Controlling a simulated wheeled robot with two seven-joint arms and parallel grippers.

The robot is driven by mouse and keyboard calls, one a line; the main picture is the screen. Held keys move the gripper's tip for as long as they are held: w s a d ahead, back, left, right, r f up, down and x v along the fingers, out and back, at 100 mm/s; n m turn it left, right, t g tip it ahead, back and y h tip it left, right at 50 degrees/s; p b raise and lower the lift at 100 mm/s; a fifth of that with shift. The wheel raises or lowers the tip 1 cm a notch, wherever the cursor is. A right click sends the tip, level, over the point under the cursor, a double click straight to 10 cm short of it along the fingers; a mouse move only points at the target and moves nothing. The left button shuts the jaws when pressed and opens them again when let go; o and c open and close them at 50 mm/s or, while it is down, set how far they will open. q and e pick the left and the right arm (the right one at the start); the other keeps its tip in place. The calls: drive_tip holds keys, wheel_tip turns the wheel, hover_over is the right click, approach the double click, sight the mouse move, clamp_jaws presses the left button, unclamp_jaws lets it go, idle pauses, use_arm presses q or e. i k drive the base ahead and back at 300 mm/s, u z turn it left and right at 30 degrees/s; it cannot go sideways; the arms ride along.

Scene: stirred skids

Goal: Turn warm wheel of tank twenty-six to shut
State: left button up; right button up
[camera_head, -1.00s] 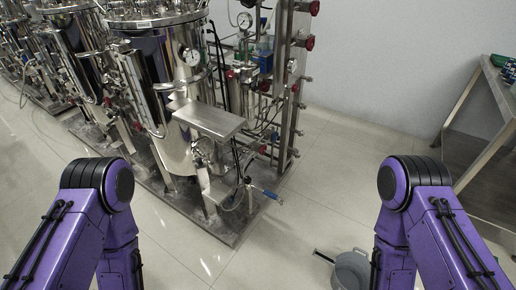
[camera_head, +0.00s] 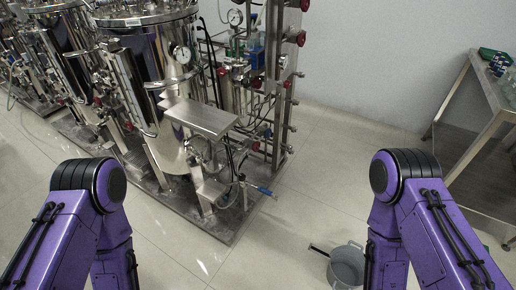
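Several steel tanks on skids stand at the left; the nearest tank (camera_head: 150,75) has a round gauge (camera_head: 182,54) on its side. Red wheels show on the pipe rack behind it, such as one at the upper right (camera_head: 301,38) and one lower on the pipes (camera_head: 222,72). I cannot read any tank number or tell which wheel is the warm one. My two purple arms reach in from the lower left and lower right, apart from the skid. Both grippers are out of the frame.
A grey pot (camera_head: 346,266) with a dark handle stands on the floor near my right arm. A metal table (camera_head: 483,105) stands at the right by the wall. Pale tiled floor (camera_head: 325,185) between skid and table is clear.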

sight(257, 144)
drive_tip(key=z, duration=0.55)
drive_tip(key=i, duration=0.8)
drive_tip(key=z, duration=0.4)
